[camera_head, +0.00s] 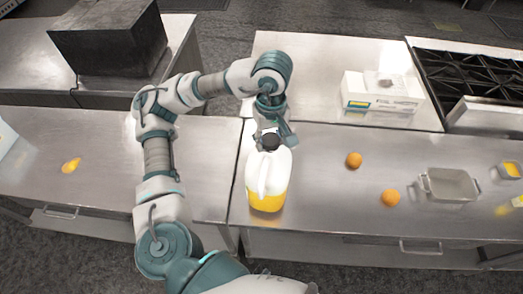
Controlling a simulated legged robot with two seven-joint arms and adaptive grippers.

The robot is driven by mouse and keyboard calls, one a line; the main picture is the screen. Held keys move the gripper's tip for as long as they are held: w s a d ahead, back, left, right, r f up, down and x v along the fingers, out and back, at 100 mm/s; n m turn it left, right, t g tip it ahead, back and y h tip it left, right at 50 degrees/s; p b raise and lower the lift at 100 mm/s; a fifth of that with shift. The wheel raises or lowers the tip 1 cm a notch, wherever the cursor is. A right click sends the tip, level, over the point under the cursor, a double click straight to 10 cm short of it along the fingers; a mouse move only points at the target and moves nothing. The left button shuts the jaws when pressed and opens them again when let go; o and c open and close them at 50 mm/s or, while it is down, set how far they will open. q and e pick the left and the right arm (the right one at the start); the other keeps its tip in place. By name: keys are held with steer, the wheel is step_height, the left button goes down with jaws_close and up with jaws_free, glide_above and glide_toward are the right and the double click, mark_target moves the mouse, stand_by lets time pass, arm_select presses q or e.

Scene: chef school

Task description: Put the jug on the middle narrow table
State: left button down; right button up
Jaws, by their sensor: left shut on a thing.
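The jug (268,177) is white with a yellow lower part and a dark cap. It stands upright at the left end of the right steel table (330,215); I cannot tell whether its base touches the top. My left gripper (270,138) is shut on the jug at its cap, from above. The fingertips are partly hidden behind the cap. My right gripper is not in view. Which surface is the middle narrow table is not clear from this view.
Two oranges (354,160) and a grey tray (447,186) lie right of the jug. White boxes (382,92) and a stove (475,75) stand behind. A black box (108,40) is at the back left. The left table (100,140) holds a yellow item (71,165) and has free room.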

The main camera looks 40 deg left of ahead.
arm_select(q)
steer(key=w, duration=0.2)
steer(key=w+a+p, duration=0.1)
steer(key=w, duration=0.2)
steer(key=shift+w+a, duration=0.2)
steer(key=shift+w+a+f+p, duration=0.1)
steer(key=shift+w+f+p, duration=0.15)
steer(key=shift+f, duration=0.4)
steer(key=shift+w+a+f+p, duration=0.1)
steer(key=shift+w+f+p, duration=0.15)
steer(key=shift+f, duration=0.35)
steer(key=shift+w+f+p, duration=0.2)
steer(key=shift+w+f, duration=0.05)
steer(key=shift+f, duration=0.4)
steer(key=c, duration=0.6)
jaws_free()
steer(key=shift+s+f, duration=0.1)
steer(key=shift+s+d, duration=0.1)
